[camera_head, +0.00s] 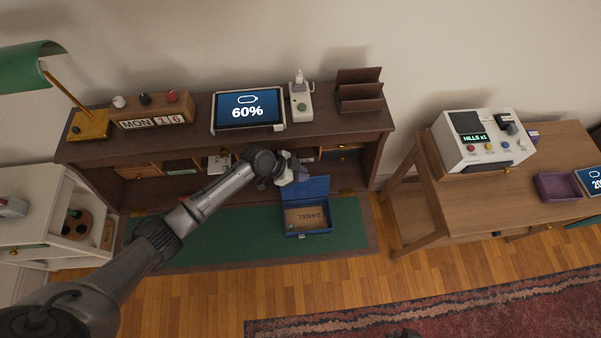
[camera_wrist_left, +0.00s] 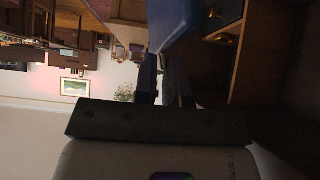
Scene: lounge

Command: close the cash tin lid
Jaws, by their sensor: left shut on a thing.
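The blue cash tin (camera_head: 330,232) stands on the green desk surface. Its lid (camera_head: 308,188) is open, raised at the back side of the tin. A brown card or envelope marked DANIEL (camera_head: 306,217) lies inside. My left gripper (camera_head: 299,175) is at the upper edge of the lid, shut on it; the arm hides part of the desk behind. In the left wrist view the two fingers (camera_wrist_left: 172,88) are close together at the blue lid (camera_wrist_left: 174,20). My right gripper is not in view.
The desk's upper shelf holds a tablet reading 60% (camera_head: 248,110), a wooden calendar (camera_head: 152,110), a small white device (camera_head: 300,103) and a letter rack (camera_head: 359,93). A wooden side table (camera_head: 432,196) with a card machine (camera_head: 481,145) stands right. The green mat (camera_head: 235,240) left of the tin is clear.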

